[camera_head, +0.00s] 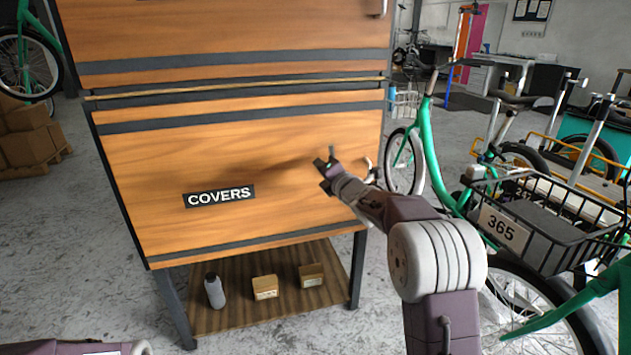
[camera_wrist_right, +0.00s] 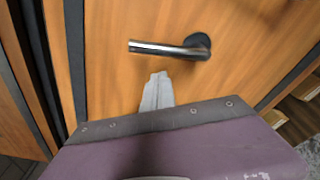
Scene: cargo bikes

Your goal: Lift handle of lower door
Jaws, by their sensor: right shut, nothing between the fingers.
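The lower door (camera_head: 240,160) is an orange-brown wood panel labelled COVERS, and it is closed. Its metal lever handle (camera_wrist_right: 165,48) lies across the right wrist view, with a round dark mount at its right end. My right gripper (camera_head: 328,165) is shut and empty in front of the door, left of the handle. In the wrist view its fingertips (camera_wrist_right: 158,78) show just below the lever, seemingly apart from it. Only a bit of my left arm shows at the bottom left.
An upper wood door (camera_head: 220,35) is above. A shelf (camera_head: 215,318) below the door holds a grey bottle (camera_head: 214,291) and two small boxes. A green cargo bike with a black basket (camera_head: 545,230) numbered 365 stands close on the right.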

